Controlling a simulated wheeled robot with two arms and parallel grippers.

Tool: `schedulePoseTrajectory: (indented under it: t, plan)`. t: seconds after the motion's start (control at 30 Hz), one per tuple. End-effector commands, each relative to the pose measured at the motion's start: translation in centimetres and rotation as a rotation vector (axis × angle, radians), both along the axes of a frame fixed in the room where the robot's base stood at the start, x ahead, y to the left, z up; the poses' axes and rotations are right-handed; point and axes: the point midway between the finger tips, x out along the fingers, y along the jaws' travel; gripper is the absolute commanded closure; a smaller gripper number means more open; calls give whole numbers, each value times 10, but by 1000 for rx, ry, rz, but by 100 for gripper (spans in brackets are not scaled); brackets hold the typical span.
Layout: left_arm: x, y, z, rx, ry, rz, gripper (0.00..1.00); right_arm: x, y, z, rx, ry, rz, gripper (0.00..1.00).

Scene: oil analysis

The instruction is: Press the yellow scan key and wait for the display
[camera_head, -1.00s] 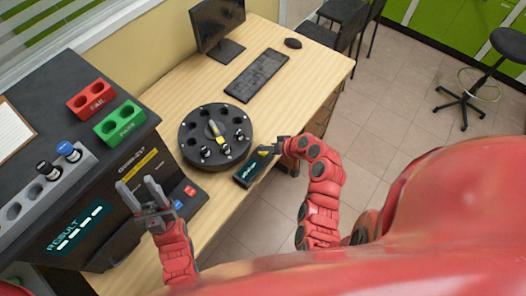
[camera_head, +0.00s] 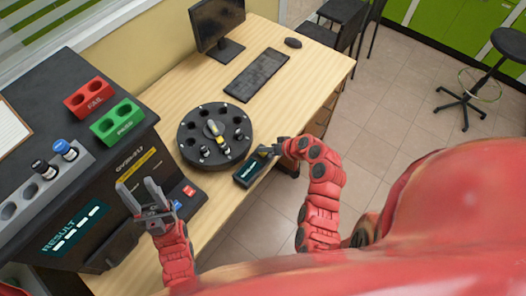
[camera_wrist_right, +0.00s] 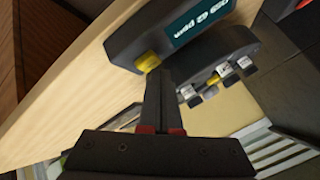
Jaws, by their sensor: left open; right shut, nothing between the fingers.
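The handheld dark device (camera_head: 250,171) lies at the table's front edge, beside the round carousel. Its yellow scan key (camera_wrist_right: 147,62) shows in the right wrist view. Its teal display (camera_wrist_right: 204,22) is lit with white characters, upside down there, including "ppm". My right gripper (camera_head: 273,151) is shut and empty, its fingertips at the key; I cannot tell if they touch it. It also shows in the right wrist view (camera_wrist_right: 158,75). My left gripper (camera_head: 140,197) is open and empty, in front of the black analyzer (camera_head: 128,150).
The black carousel (camera_head: 188,128) holds a few small vials. The analyzer's RESULT screen (camera_head: 75,228) shows dashes. Red FAIL (camera_head: 91,97) and green PASS (camera_head: 118,122) racks and a grey rack with two capped vials stand on top. A keyboard (camera_head: 257,75) and monitor are at the back.

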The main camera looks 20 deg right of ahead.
Motion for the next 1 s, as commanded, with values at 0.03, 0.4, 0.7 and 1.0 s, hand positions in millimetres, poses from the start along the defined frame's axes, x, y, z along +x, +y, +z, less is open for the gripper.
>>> schedulePoseTrajectory:
  t: [0.03,0.4,0.7,1.0]
  plan:
    - [0,0,-1,0,0,0,50,0,0,-1,0,0,0,100]
    - [0,0,-6,0,0,0,50,0,0,-5,0,0,0,100]
    - [0,0,-9,0,0,0,50,0,0,-8,0,0,0,100]
    - [0,0,-12,0,0,0,50,0,0,-11,0,1,1,100]
